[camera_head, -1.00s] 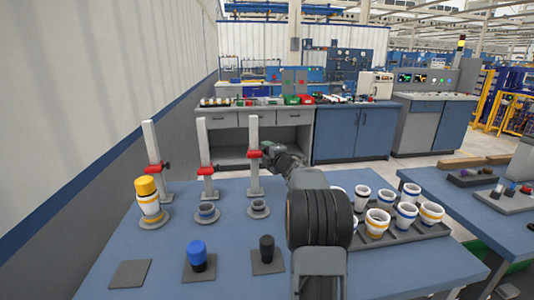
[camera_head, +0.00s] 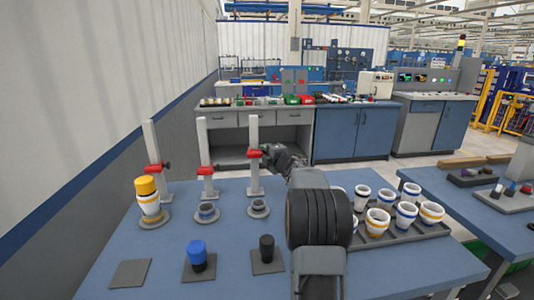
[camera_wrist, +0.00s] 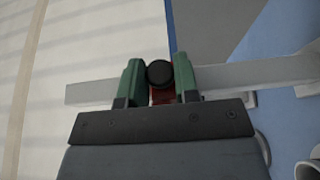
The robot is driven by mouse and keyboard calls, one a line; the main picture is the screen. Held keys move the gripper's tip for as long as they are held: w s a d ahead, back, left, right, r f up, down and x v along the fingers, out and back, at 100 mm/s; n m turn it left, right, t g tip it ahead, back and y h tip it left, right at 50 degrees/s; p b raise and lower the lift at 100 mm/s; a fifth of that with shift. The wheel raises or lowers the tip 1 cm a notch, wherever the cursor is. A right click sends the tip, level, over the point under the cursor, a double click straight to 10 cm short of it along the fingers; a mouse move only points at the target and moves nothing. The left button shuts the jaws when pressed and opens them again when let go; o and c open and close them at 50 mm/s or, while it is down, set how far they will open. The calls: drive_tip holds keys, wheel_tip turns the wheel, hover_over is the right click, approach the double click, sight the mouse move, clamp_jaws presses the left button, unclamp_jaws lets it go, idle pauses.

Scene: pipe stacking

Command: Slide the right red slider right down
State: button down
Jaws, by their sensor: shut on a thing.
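The right red slider (camera_head: 253,154) sits about midway up the right grey post (camera_head: 254,132), higher than the other two sliders on theirs. A grey ring base (camera_head: 258,208) stands before this post. My gripper (camera_head: 267,150) reaches the slider from the right. In the wrist view, its green fingers (camera_wrist: 160,80) are closed around a round black knob (camera_wrist: 159,73), one finger on each side. Part of the red slider body (camera_wrist: 162,97) shows between them. The grey post (camera_wrist: 92,92) runs across behind the fingers. The fingertips are small and partly hidden in the head view.
The middle red slider (camera_head: 207,170) and left red slider (camera_head: 153,169) sit low on their posts. A yellow-topped cup stack (camera_head: 149,200) stands at left. Black-and-blue (camera_head: 197,255) and black (camera_head: 267,247) pieces stand in front. A tray (camera_head: 400,236) of several cups lies right of my arm.

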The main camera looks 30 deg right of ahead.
wheel_tip(320, 180, down, 3)
drive_tip(key=b, duration=0.2)
drive_tip(key=shift+f+b, duration=0.15)
drive_tip(key=shift+b, duration=0.15)
drive_tip(key=c, duration=0.9)
unclamp_jaws()
drive_tip(key=shift+s+r, duration=0.1)
drive_tip(key=shift+r, duration=0.1)
drive_tip(key=s, duration=1.3)
drive_tip(key=shift+s+a, duration=0.3)
drive_tip(key=shift+a, duration=0.1)
drive_tip(key=shift+o, duration=0.2)
